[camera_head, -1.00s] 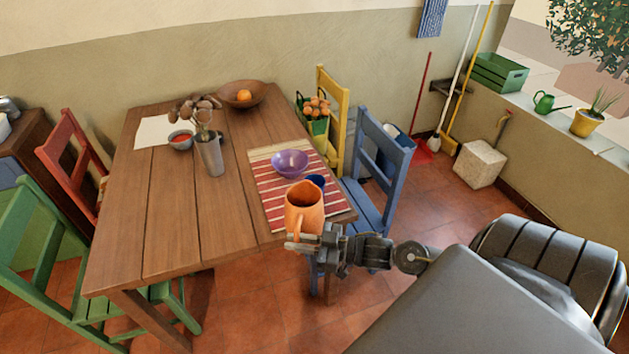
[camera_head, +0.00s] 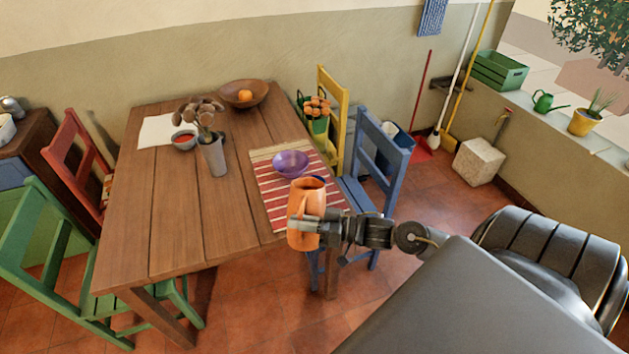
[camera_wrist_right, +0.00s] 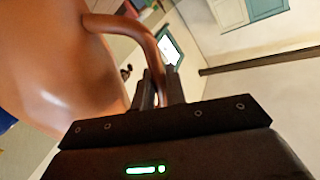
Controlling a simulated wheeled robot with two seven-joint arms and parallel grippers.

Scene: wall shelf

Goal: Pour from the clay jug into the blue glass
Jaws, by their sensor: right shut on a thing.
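The orange-brown clay jug (camera_head: 304,192) is held at the near right edge of the table, in front of the striped mat. My right gripper (camera_head: 306,224) is shut on its handle, and the wrist view shows the handle (camera_wrist_right: 150,45) between the fingers (camera_wrist_right: 160,90). The jug's body fills the left of that view; what is inside cannot be seen. The blue glass (camera_head: 319,179) stands on the mat behind the jug, mostly hidden by it. A blue patch at the left edge of the wrist view may be the glass. My left gripper is not in view.
A purple bowl (camera_head: 291,164) stands on the red striped mat (camera_head: 268,190) close behind the jug. A metal vase (camera_head: 214,158) and a small bowl (camera_head: 184,140) are farther left. A blue chair (camera_head: 372,165) stands right of the table. The table's near left is clear.

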